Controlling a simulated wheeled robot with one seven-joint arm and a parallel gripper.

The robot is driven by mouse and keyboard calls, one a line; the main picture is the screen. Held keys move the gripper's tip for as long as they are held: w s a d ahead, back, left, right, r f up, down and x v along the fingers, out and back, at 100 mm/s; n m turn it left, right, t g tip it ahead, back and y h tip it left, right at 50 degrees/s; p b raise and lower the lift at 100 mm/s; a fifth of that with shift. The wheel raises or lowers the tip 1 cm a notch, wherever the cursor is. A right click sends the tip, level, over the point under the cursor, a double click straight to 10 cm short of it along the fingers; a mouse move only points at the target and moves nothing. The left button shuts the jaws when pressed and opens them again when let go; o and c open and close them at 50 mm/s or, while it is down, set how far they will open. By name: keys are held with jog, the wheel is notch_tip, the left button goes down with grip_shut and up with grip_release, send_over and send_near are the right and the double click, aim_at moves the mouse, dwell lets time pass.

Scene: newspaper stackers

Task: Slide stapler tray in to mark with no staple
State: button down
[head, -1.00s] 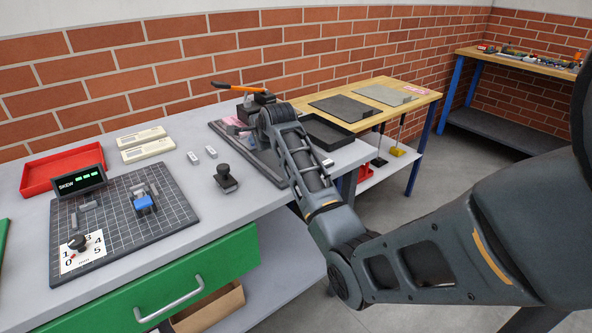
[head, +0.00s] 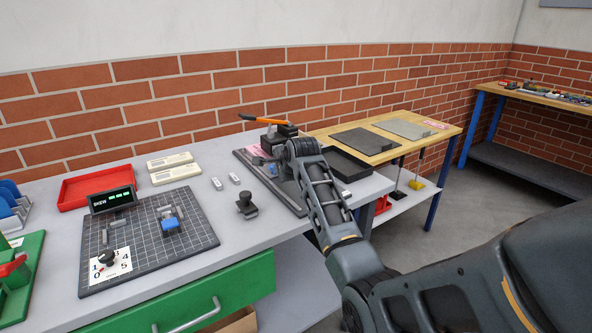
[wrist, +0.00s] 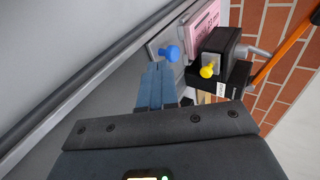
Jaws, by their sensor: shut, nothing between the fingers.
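The stapler, a black block with an orange lever (head: 262,119), stands on a dark board (head: 296,207) at the right end of the grey bench. The wrist view shows its black body (wrist: 222,45) with a yellow knob (wrist: 207,71). A blue knob (wrist: 168,53) sits on a light grey plate beside a pink printed sheet (wrist: 205,22); I cannot tell for certain which part is the tray. My gripper (wrist: 157,68) is shut and empty, its fingertips close to the blue knob; contact is unclear. My arm hides much of the board in the head view. I cannot make out the mark.
A gridded mat (head: 194,237) with a dial and a small display (head: 112,200) lies to the left. A red tray (head: 72,191), two cream bars (head: 175,175) and a black knobbed stand (head: 246,205) are on the bench. A wooden table (head: 448,131) stands beyond at right.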

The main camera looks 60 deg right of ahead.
jog(key=v, duration=0.2)
jog(key=shift+s+a, duration=0.25)
jog(key=shift+s, duration=0.2)
jog(key=v, duration=0.8)
jog(key=shift+b, duration=0.3)
jog(key=shift+a, duration=0.15)
